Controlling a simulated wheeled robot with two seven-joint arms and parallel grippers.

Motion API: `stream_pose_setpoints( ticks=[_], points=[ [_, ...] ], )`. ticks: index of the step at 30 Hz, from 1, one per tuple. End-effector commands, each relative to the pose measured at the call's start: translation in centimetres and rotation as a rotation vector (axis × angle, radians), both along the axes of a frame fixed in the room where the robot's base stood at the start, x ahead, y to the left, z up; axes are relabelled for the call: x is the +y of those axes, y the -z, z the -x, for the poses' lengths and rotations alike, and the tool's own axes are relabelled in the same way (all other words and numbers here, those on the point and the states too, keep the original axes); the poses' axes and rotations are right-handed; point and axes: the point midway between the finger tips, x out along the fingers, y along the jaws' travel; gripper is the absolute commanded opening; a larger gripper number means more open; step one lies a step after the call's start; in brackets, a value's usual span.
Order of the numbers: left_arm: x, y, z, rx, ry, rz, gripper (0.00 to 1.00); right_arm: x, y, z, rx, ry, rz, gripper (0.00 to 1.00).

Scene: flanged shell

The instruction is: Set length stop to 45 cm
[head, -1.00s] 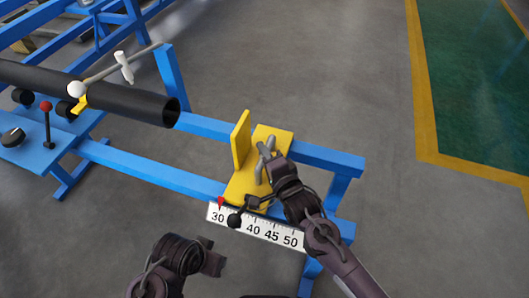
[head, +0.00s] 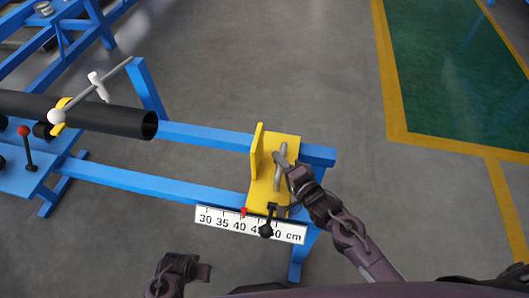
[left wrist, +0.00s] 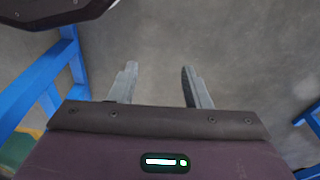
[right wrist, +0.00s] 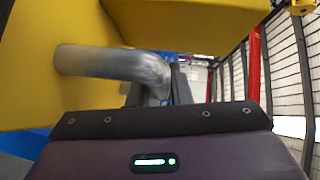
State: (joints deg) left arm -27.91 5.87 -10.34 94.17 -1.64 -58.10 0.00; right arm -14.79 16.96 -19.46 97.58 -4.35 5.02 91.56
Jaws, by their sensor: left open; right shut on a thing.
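The yellow length stop (head: 263,185), an upright plate on a flat base, sits across the two blue rails. Its red pointer (head: 243,212) is at the white scale (head: 213,211), near the 40 mark, perhaps slightly to its right. My right gripper (head: 288,168) is shut on the stop's grey bent handle (right wrist: 115,63). A clamp lever with a black knob (head: 266,231) hangs in front of the stop and partly covers the numbers 45 and 50. My left gripper (left wrist: 158,85) is open and empty over bare floor, in front of the rails.
A black pipe (head: 110,118) lies left of the stop, its open end apart from the plate. A red-knobbed lever (head: 24,131) and a white-handled arm (head: 98,86) stand at the left. The blue rails (head: 190,132) between pipe and stop are clear.

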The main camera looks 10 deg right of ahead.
Motion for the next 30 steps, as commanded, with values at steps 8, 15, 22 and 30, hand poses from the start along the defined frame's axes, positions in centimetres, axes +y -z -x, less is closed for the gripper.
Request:
stream_pose_setpoints(
  ticks=[8, 15, 22, 30],
  points=[
    [1.3, 4.4, 1.6, -0.016, -0.023, -0.01, 0.44, -3.1, -0.1, 1.0, 0.005, 0.002, 0.001, 0.0],
    [1.8, 6.0, 2.4, -0.024, -0.029, -0.013, 0.44, -4.1, 0.0, 1.3, 0.002, 0.002, 0.0, 0.0],
    [1.9, 6.2, 2.5, -0.026, -0.03, -0.014, 0.44, -4.3, 0.1, 1.3, 0.001, 0.002, 0.0, 0.0],
    [1.9, 6.2, 2.5, -0.025, -0.03, -0.014, 0.44, -4.2, 0.1, 1.3, 0.001, 0.002, 0.001, 0.3]
  ],
)
